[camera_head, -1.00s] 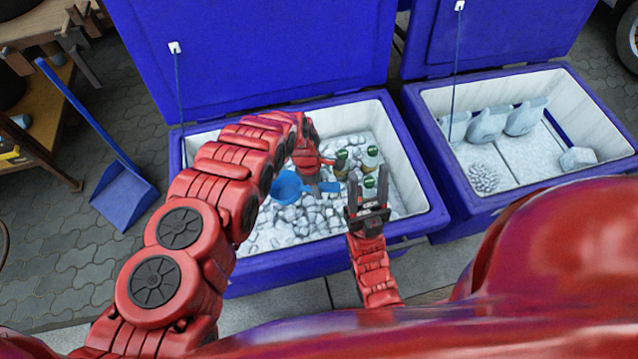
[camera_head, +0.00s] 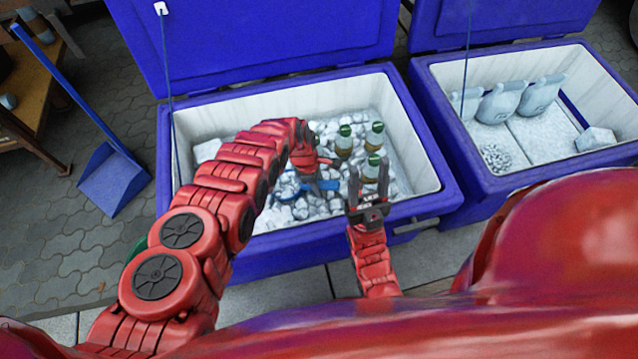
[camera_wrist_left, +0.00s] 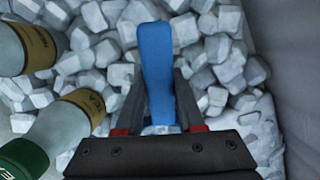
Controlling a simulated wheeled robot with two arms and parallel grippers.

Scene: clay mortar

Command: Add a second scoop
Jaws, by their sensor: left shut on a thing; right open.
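My left gripper (camera_head: 312,178) reaches into the near blue ice chest (camera_head: 262,262) and is shut on the handle of a blue scoop (camera_head: 328,184). In the left wrist view the blue handle (camera_wrist_left: 157,70) stands between the two dark fingers (camera_wrist_left: 157,115). The scoop's bowl is down among the ice cubes (camera_head: 270,215), and pale ice seems to lie in or over it. My arm hides part of it. My right gripper (camera_head: 368,180) is open and empty near the chest's front right, close to the bottles.
Several green-capped bottles (camera_head: 344,143) stand in the ice to the right of the scoop; two also show at the left wrist view's left edge (camera_wrist_left: 75,125). A second open chest (camera_head: 520,140) with pale jugs (camera_head: 500,103) is at right. A blue dustpan (camera_head: 112,180) stands on the paving.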

